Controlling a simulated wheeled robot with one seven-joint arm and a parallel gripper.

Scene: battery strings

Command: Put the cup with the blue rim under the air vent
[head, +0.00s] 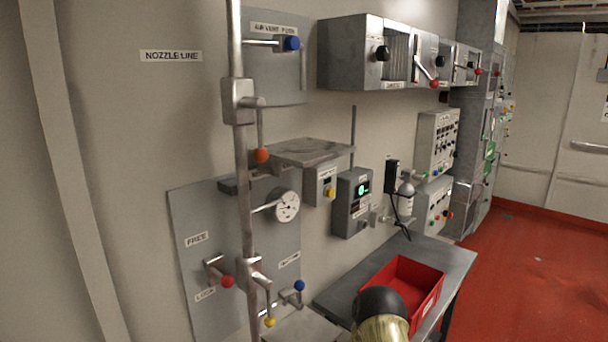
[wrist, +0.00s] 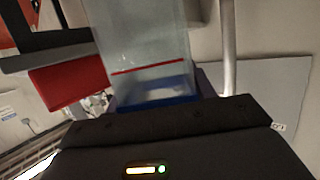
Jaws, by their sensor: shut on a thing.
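The cup with the blue rim (wrist: 145,45) fills the upper middle of the wrist view. It is clear, with a thin red line around it and a blue band at the end nearest my gripper. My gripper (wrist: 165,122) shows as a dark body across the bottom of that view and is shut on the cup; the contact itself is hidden. In the head view neither cup nor gripper can be made out. There the air vent plate (head: 262,75) is on the wall at the upper middle, with a label and a blue-knobbed lever (head: 291,43).
A small shelf (head: 312,152) juts out below the vent plate, near a gauge (head: 287,206). A red bin (head: 428,300) sits on a grey bench (head: 452,258). Red floor at right is clear.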

